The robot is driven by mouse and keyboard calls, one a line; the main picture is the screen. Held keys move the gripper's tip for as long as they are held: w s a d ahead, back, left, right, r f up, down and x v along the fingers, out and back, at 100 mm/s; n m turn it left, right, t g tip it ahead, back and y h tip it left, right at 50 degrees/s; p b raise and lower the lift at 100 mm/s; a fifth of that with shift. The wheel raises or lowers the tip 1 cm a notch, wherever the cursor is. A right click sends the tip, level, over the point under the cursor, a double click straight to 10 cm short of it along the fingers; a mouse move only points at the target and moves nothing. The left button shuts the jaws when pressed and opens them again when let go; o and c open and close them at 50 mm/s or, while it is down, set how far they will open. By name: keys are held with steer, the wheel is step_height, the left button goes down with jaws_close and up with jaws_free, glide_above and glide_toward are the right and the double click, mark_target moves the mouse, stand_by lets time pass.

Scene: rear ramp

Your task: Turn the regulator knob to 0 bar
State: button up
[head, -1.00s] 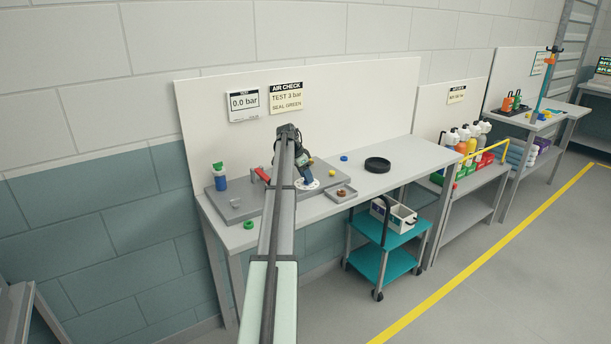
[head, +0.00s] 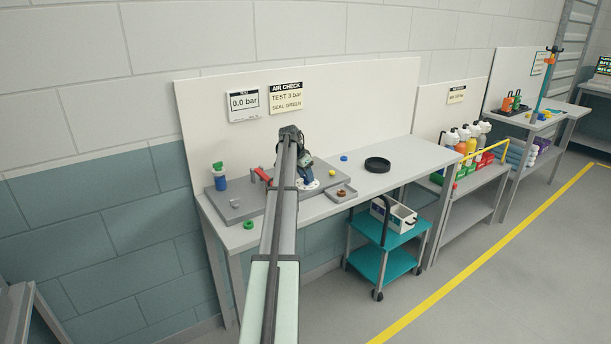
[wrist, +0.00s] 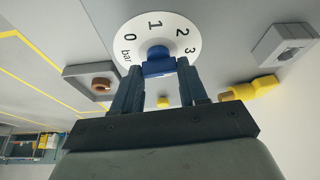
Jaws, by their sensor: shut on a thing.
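The regulator dial (wrist: 135,32) is a white disc marked 0, 1, 2, 3 and bar in the wrist view. The blue regulator knob (wrist: 158,62) is at its middle. My gripper (wrist: 159,72) has a finger on each side of the knob and is shut on it. The knob's pointer is not clear. In the head view my gripper (head: 305,178) is low over the white dial (head: 313,185), partly hiding it, and the knob cannot be made out. The test display (head: 243,103) on the back panel reads 0.0 bar.
A small tray (head: 350,198) with a brown ring is right of the dial. A green ring (head: 249,225) and black dish (head: 377,164) lie on the bench. The air check sign reads TEST 3 bar.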

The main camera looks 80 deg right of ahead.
steer(key=n+t, duration=0.1)
steer(key=n, duration=0.2)
steer(key=n+t+h, duration=0.1)
steer(key=n, duration=0.2)
steer(key=shift+s+a, duration=0.1)
steer(key=shift+s, duration=0.1)
steer(key=n+t, duration=0.1)
steer(key=n, duration=0.2)
steer(key=n+t, duration=0.1)
steer(key=n, duration=0.2)
steer(key=shift+s+n+t+y, duration=0.15)
steer(key=shift+n+t+y, duration=0.15)
steer(key=shift+t, duration=0.1)
steer(key=n, duration=0.2)
steer(key=n+t+y, duration=0.1)
steer(key=n, duration=0.3)
steer(key=shift+s+d+t+y, duration=0.15)
steer(key=shift+d+t+y, duration=0.15)
steer(key=shift+t, duration=0.1)
steer(key=n+y, duration=0.1)
steer(key=n, duration=0.2)
steer(key=shift+n+t, duration=0.3)
steer(key=shift+n, duration=0.1)
steer(key=shift+n+y, duration=0.7)
steer(key=shift+n, duration=0.8)
steer(key=o, duration=1.1)
steer(key=shift+c, duration=0.2)
steer(key=v, duration=1.4)
